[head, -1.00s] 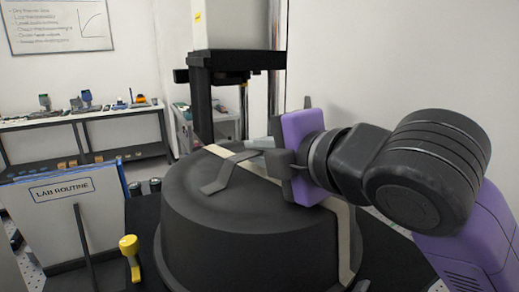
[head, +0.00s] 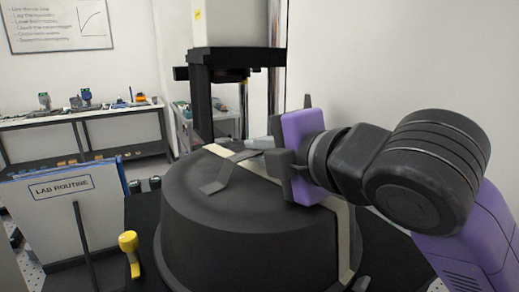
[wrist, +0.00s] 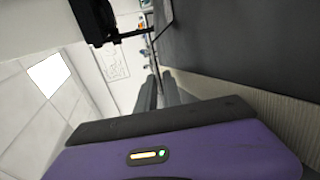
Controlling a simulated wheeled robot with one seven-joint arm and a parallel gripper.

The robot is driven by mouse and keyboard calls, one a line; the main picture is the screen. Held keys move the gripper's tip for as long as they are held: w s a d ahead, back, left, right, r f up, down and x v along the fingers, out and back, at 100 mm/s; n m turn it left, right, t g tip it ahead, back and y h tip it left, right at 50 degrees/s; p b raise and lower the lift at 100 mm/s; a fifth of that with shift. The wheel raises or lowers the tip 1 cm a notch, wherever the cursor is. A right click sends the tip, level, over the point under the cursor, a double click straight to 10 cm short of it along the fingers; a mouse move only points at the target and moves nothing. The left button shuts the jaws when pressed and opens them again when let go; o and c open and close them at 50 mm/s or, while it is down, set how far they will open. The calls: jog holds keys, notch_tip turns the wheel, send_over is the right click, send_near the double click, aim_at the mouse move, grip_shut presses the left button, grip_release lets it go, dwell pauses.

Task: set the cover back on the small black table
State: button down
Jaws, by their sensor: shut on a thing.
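The cover (head: 250,240) is a large round dark-grey dome with a flat strap handle (head: 222,176) on top and a pale band across it. A black table surface (head: 395,258) shows beside and behind the cover. The cover's lower front edge is cut off, so I cannot tell whether it touches the table.
A yellow-knobbed lever (head: 129,252) stands left of the cover. A panel reading "LAB ROUTINE" (head: 65,215) is farther left. A black-framed instrument (head: 235,60) rises behind the cover. A bench with small items (head: 80,118) lines the back wall. A plain wall is close on the right.

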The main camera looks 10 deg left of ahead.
jog(key=shift+f, duration=0.15)
jog(key=c, duration=1.4)
grip_release()
jog(key=shift+f, duration=0.1)
jog(key=shift+b+v, duration=0.9)
jog(key=shift+v, duration=3.05)
